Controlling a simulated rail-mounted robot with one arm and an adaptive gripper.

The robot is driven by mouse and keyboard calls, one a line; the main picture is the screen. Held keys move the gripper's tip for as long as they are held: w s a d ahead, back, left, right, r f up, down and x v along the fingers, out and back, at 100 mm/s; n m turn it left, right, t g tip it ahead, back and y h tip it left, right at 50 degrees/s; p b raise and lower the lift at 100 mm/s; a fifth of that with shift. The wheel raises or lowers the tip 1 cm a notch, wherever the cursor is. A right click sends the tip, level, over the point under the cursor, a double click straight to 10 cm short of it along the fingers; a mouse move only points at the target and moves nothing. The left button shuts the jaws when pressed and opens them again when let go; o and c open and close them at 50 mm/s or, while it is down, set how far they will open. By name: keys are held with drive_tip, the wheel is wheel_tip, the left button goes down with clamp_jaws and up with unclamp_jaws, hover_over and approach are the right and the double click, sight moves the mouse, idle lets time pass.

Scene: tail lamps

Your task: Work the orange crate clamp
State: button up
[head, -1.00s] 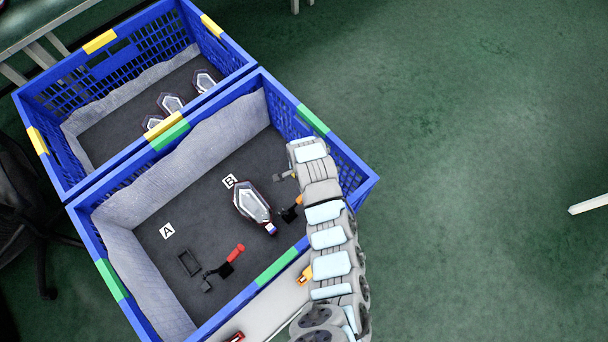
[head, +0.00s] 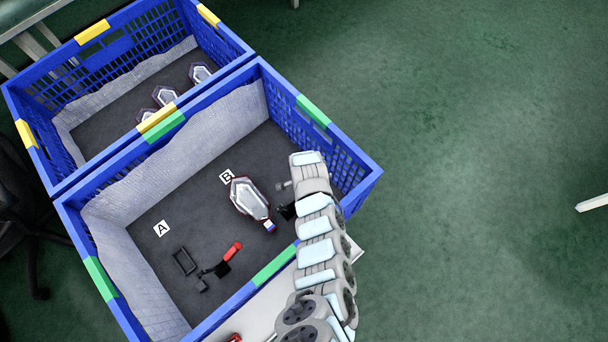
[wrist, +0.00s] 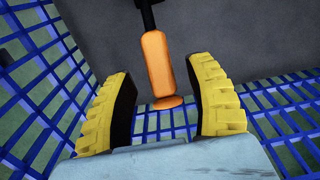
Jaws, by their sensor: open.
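The orange clamp handle (wrist: 157,62) shows in the wrist view, between the tips of my yellow fingers. My gripper (wrist: 160,72) is open, with one finger on each side of the handle and dark gaps between them; no contact shows. The handle's black stem runs up out of the wrist view. In the head view, part of the clamp's black body (head: 287,211) shows beside my arm in the near blue crate (head: 196,114). My arm hides the orange handle and my gripper there.
A tail lamp (head: 250,201) lies by label B (head: 227,177), left of the clamp. A red-handled clamp (head: 233,251) and label A (head: 162,228) are farther left. The crate's lattice walls are close around my gripper. A far blue crate (head: 92,32) holds several lamps.

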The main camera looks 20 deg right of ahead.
drive_tip(key=shift+f+b, duration=0.3)
drive_tip(key=shift+f, duration=0.65)
clamp_jaws()
